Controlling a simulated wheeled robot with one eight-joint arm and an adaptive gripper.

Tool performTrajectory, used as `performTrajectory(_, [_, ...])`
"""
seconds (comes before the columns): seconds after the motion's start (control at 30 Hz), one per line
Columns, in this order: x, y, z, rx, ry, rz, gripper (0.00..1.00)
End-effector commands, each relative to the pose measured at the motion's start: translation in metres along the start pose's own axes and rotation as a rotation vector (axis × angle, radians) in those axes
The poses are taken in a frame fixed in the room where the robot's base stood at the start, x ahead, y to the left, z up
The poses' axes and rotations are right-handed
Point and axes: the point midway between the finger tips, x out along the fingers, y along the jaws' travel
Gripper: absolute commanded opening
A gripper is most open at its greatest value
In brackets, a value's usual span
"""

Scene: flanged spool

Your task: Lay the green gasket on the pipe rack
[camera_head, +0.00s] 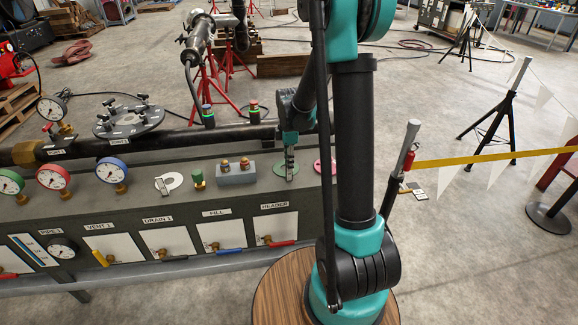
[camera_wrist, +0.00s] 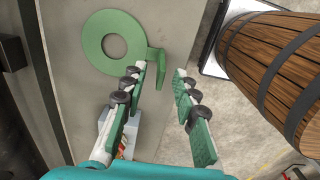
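The green gasket (camera_wrist: 91,53), a flat ring with a tab (camera_wrist: 155,67), lies on the grey bench top. In the head view the gasket (camera_head: 279,171) is partly covered by my gripper (camera_head: 289,172), which points down over it. In the wrist view my gripper (camera_wrist: 160,70) is open. Its fingertips are either side of the gasket's tab, the left finger close to it. I cannot tell whether they touch it. Which structure is the pipe rack is not clear; red stands (camera_head: 217,92) carrying a metal pipe stand behind the bench.
A black pipe (camera_head: 100,149) runs along the back. A wooden barrel (camera_wrist: 275,65) stands beside the bench.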

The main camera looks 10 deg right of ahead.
Motion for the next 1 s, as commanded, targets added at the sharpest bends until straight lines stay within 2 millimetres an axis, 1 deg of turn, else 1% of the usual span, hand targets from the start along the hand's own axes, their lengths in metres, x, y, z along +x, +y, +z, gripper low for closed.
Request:
performTrajectory(0.1, [-0.024, -0.001, 0.0, 0.0, 0.0, 0.0, 0.29])
performTrajectory(0.3, [-0.064, -0.001, 0.0, 0.0, 0.0, 0.0, 0.29])
performTrajectory(0.4, [-0.079, -0.001, 0.0, 0.0, 0.0, 0.0, 0.29])
performTrajectory(0.5, [-0.09, 0.0, 0.0, 0.0, 0.0, 0.0, 0.29])
performTrajectory(0.7, [-0.1, -0.001, 0.0, 0.0, 0.0, 0.0, 0.29])
performTrajectory(0.9, [-0.1, -0.001, 0.0, 0.002, 0.0, 0.0, 0.29])
performTrajectory(1.0, [-0.1, -0.007, 0.002, 0.041, 0.001, 0.009, 0.29])
